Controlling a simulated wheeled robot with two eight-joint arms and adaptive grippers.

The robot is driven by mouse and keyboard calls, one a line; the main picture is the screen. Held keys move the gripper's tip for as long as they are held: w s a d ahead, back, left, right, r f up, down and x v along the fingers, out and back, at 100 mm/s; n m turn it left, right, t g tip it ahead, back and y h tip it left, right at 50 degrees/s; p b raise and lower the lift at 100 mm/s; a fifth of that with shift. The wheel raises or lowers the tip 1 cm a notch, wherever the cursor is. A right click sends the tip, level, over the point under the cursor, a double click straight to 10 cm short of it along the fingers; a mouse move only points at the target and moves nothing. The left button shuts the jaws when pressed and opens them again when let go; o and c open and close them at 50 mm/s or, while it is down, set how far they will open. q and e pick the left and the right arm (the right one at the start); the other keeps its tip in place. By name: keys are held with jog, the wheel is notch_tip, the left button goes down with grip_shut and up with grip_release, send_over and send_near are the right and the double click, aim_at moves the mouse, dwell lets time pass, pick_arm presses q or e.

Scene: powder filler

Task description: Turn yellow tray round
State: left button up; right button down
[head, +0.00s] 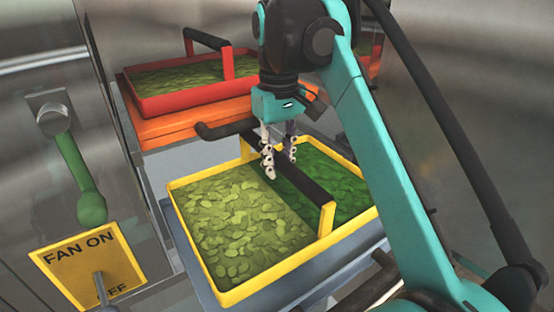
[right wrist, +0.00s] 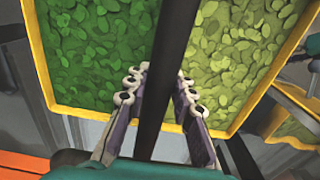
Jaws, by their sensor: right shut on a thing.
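The yellow tray (head: 275,272) sits on a grey stand, with light green leaves in its left half and darker green leaves in its right half in the head view. A black handle bar (head: 312,188) on yellow posts runs over its middle. My right gripper (head: 272,165) comes down from above and is shut on this bar. In the right wrist view the fingers (right wrist: 157,100) lie on both sides of the bar, with dark leaves on the left and light ones on the right; the tray's yellow rim (right wrist: 38,65) also shows. My left gripper is not in view.
A red tray (head: 190,97) of leaves with its own handle rests on an orange one (head: 195,123) behind. A green-handled lever (head: 75,170) and a yellow FAN ON panel (head: 88,262) with a switch are at the left. Metal walls stand close on both sides.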

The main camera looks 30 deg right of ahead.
aim_at(322, 191)
jog(key=shift+s+d, duration=0.2)
jog(key=shift+s, duration=2.25)
jog(key=shift+s+d+b, duration=0.15)
jog(key=shift+s+b, duration=0.05)
jog(key=shift+s, duration=1.7)
jog(key=shift+s+d+b, duration=0.15)
jog(key=shift+s, duration=1.75)
jog(key=shift+r, duration=0.1)
jog(key=shift+r+p, duration=1.2)
jog(key=shift+r, duration=1.25)
